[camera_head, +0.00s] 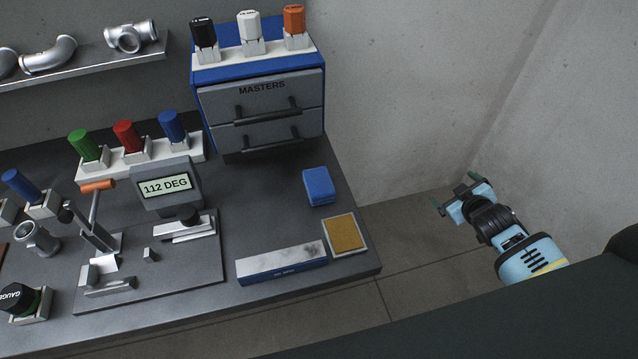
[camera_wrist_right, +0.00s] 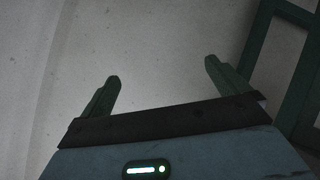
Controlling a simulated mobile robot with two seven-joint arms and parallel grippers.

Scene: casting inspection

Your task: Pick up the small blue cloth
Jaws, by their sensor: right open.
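The small blue cloth (camera_head: 318,186) lies folded on the dark workbench (camera_head: 260,220), near its right edge in the head view. My right gripper (camera_head: 456,191) is off to the right of the bench, over the floor, apart from the cloth. It is open and empty. The cloth does not show in the wrist view. My left gripper is in neither view.
A blue drawer cabinet (camera_head: 261,91) marked MASTERS stands behind the cloth. A tray with a tan pad (camera_head: 343,232) and a long blue-and-grey box (camera_head: 281,264) lie in front of it. A fixture with a display (camera_head: 166,186) stands to the left. A green frame (camera_wrist_right: 254,50) shows in the wrist view.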

